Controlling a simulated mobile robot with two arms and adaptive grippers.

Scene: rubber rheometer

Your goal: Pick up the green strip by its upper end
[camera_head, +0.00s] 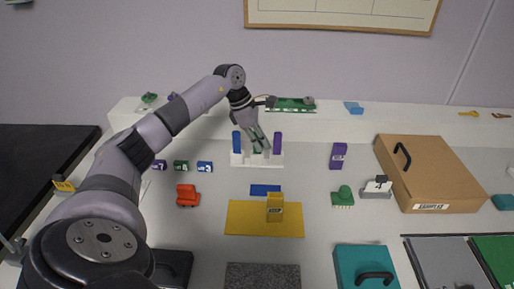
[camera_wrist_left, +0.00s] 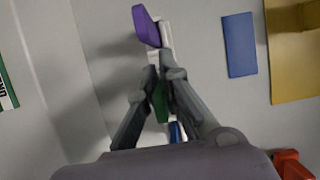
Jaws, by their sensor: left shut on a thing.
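The green strip (camera_head: 257,151) stands between a blue strip (camera_head: 237,143) and a purple strip (camera_head: 278,143) in a white rack (camera_head: 250,163). My left gripper (camera_head: 261,147) reaches down to the rack from above and behind it. In the left wrist view its fingers (camera_wrist_left: 162,75) are shut on the green strip (camera_wrist_left: 160,103), one on each side. The purple strip (camera_wrist_left: 146,26) and part of the blue strip (camera_wrist_left: 176,132) show on either side of it. The green strip's lower end is hidden in the head view. My right gripper is not in view.
In front of the rack lie a blue plate (camera_head: 265,190) and a yellow mat (camera_head: 238,218) bearing a yellow "KEEP" block (camera_head: 275,207). A purple block (camera_head: 338,156) stands to the right, before a cardboard box (camera_head: 440,170). A red object (camera_head: 187,195) stands at left. A white ledge (camera_head: 350,123) runs behind.

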